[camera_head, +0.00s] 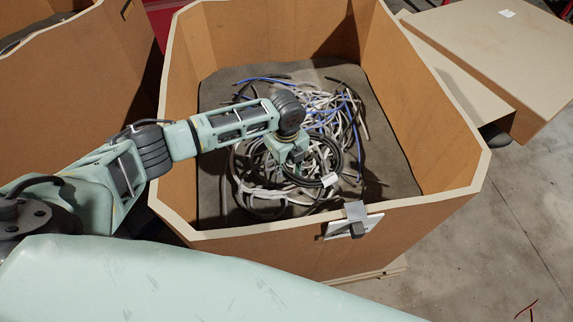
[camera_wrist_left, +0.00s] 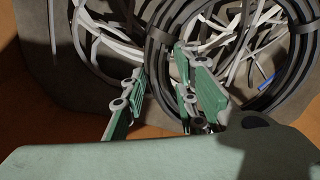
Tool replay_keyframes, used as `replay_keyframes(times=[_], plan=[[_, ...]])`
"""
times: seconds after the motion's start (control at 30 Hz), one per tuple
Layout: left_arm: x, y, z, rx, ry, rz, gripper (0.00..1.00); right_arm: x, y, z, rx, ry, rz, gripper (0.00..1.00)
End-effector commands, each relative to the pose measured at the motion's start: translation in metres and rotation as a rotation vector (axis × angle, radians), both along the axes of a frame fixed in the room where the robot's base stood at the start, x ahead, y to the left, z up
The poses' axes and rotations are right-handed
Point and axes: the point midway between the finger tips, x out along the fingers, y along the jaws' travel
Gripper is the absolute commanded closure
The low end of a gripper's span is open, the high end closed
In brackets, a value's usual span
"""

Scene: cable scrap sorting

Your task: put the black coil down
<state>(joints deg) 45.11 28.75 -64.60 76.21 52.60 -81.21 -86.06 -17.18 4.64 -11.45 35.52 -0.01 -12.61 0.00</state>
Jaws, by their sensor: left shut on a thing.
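The black coil (camera_head: 339,158) is a ring of several dark cable turns in the head view, inside a large cardboard box (camera_head: 436,199) and over the cable pile. My left gripper (camera_head: 291,171) reaches down into the box at the coil's left side. In the left wrist view the black coil (camera_wrist_left: 152,48) fills the upper right, and one side of it runs between the green-padded fingers of my left gripper (camera_wrist_left: 163,66). The fingers are shut on it. I cannot tell whether the coil touches the pile. My right gripper is not in view.
White, grey and blue cable scrap (camera_head: 335,100) lies tangled on the dark box floor (camera_head: 393,166). The box walls stand high around my left arm. Another cardboard box (camera_head: 75,85) stands at left. A flat carton (camera_head: 500,50) lies at upper right.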

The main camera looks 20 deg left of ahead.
Motion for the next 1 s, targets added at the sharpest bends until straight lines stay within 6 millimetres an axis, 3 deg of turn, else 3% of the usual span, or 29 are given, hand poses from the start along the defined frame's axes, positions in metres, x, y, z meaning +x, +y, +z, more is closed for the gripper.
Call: replay_keyframes(times=[0.03, 0.07, 0.23, 0.63, 0.77, 1.0], plan=[[0.001, -0.001, 0.002, -0.002, -0.003, 0.000, 1.00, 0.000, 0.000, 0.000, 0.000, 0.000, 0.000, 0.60], [0.000, 0.000, 0.001, -0.001, -0.001, 0.000, 0.70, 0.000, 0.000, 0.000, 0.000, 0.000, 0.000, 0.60], [0.000, 0.000, 0.001, -0.001, -0.001, 0.000, 0.55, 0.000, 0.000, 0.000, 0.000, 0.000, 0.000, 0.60], [0.001, 0.000, 0.007, -0.002, -0.002, 0.000, 0.54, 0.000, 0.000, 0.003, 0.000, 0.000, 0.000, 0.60], [0.001, -0.001, 0.024, -0.003, -0.004, -0.002, 0.54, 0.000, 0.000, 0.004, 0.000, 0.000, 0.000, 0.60], [0.002, 0.000, 0.077, -0.002, -0.006, -0.002, 0.54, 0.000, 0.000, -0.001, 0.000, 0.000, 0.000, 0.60]])
